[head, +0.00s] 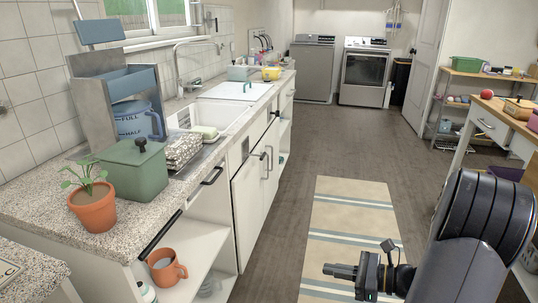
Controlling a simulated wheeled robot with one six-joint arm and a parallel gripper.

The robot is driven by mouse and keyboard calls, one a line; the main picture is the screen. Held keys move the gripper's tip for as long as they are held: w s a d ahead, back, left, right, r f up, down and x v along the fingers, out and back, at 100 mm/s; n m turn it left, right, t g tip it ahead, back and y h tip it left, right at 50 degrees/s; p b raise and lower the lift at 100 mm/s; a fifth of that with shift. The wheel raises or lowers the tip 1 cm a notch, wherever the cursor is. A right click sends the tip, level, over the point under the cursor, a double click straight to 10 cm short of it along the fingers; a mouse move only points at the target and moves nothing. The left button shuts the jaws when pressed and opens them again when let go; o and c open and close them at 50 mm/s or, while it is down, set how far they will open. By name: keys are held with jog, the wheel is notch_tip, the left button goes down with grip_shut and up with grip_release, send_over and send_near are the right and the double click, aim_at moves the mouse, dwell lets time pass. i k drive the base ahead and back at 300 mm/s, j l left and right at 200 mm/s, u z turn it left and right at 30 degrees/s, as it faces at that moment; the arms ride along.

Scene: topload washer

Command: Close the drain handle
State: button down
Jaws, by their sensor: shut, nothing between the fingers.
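No part is clearly marked as a drain handle, and I cannot tell which one it is. A small teal handle-like piece (247,86) stands on a white board (235,91) beside the sink. A black lever-like faucet end is not clear; the chrome faucet (180,65) stands behind the white sink (215,117). My gripper (328,269) is shut and empty, over the striped rug, well right of the counter.
The counter (50,205) holds a potted plant (92,205), a green canister (133,170) and folded cloth (183,150). A brown mug (166,267) sits on the shelf below. Washer and dryer (312,68) stand at the back. The aisle floor is clear; a table (490,125) is right.

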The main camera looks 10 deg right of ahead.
aim_at(262, 156)
jog(key=i+l+u, duration=0.1)
jog(key=i+l, duration=0.25)
jog(key=i, duration=0.3)
jog(key=i+l+u, duration=0.1)
jog(key=i+l, duration=0.3)
jog(key=i, duration=0.2)
jog(key=i+l+u, duration=0.1)
jog(key=i+l, duration=0.3)
jog(key=i, duration=0.2)
